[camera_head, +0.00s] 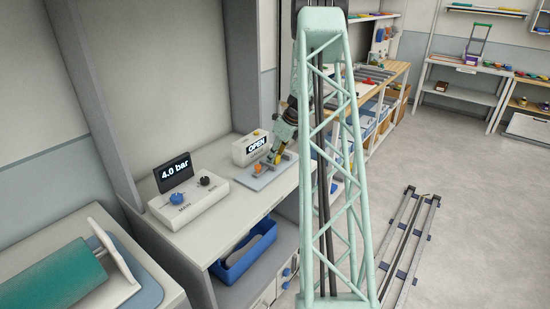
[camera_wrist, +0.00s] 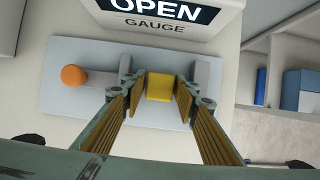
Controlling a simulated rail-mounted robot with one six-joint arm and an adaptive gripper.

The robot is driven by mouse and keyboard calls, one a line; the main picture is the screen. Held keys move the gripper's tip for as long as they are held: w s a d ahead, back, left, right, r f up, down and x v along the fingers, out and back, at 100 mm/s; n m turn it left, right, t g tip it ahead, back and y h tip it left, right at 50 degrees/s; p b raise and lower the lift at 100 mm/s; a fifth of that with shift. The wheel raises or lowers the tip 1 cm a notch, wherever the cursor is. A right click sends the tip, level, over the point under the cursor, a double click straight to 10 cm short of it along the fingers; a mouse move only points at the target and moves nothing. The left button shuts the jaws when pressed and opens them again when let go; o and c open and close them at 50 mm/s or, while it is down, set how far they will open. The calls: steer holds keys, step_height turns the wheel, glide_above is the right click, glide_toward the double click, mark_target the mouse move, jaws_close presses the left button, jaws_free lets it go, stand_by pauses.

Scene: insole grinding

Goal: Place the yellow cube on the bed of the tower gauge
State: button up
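The tower gauge (camera_head: 251,147) is a white box with an "OPEN" display at the back of the bench; its face also shows in the wrist view (camera_wrist: 165,27). In front of it lies its grey-blue base plate (camera_wrist: 70,110), with an orange ball knob (camera_wrist: 73,75) on a grey lever at the left. The yellow cube (camera_wrist: 160,88) is between my fingertips, close in front of the gauge face. My gripper (camera_wrist: 160,95) is shut on it, with a pad against each side. The cube's underside is hidden, so I cannot tell whether it touches the bed.
Left of the gauge, a white control box (camera_head: 190,201) with a dark knob carries a "4.0 bar" display (camera_head: 174,172). A blue bin (camera_head: 245,258) sits on the shelf below. A green roller (camera_head: 55,279) stands at the lower left. The floor at right is mostly clear.

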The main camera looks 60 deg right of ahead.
steer(key=p+v, duration=0.1)
steer(key=v, duration=1.1)
steer(key=shift+p, duration=0.35)
steer(key=shift+r, duration=0.1)
steer(key=shift+a, duration=0.1)
